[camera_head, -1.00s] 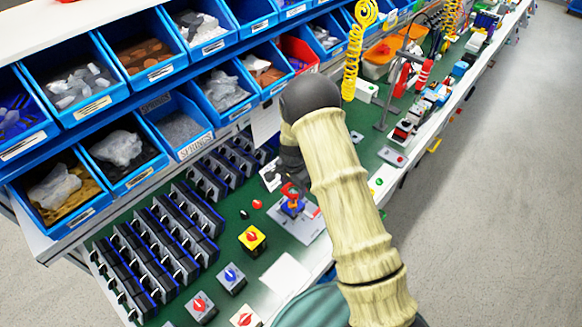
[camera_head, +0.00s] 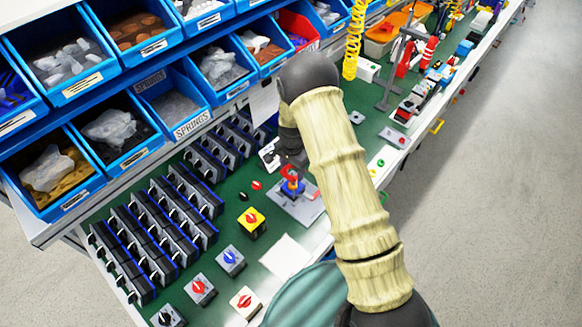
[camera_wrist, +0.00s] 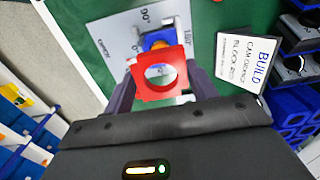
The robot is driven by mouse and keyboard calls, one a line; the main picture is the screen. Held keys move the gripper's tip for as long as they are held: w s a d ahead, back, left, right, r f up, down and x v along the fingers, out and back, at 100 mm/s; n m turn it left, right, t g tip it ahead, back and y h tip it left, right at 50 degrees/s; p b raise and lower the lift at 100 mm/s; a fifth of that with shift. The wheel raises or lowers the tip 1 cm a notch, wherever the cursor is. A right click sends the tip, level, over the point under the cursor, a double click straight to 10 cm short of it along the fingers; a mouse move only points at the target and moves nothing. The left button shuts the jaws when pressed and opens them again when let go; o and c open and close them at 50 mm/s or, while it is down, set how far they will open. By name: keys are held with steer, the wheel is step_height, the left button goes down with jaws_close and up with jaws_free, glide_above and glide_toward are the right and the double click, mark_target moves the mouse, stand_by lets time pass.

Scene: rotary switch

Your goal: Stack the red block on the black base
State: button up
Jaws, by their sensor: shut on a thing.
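The red block (camera_wrist: 141,82) is a square piece with a large round hole. My gripper (camera_wrist: 161,94) is shut on it in the wrist view, with one finger on each side. A blue part (camera_wrist: 155,40) with some orange shows just beyond the block, over a grey plate (camera_wrist: 115,35) with angle markings. In the head view the blue part (camera_head: 292,188) stands on the plate (camera_head: 308,207), beside my arm. I cannot make out the black base; it may be hidden under the block and blue part. Whether the block touches anything below is unclear.
A yellow switch box with a red knob (camera_head: 251,220) and other knob switches stand nearer on the green bench. Rows of black-blue modules (camera_head: 150,240) lie left, below blue bins (camera_head: 180,110). A white BUILD card (camera_wrist: 246,60) lies right of the plate.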

steer(key=shift+f+b, duration=0.6)
steer(key=shift+f, duration=0.55)
stand_by(0.7)
steer(key=shift+f+b, duration=1.4)
steer(key=shift+f, duration=0.35)
steer(key=o, duration=1.1)
steer(key=shift+c, duration=0.2)
step_height(320, 180, up, 17)
steer(key=b, duration=0.3)
steer(key=shift+r, duration=0.2)
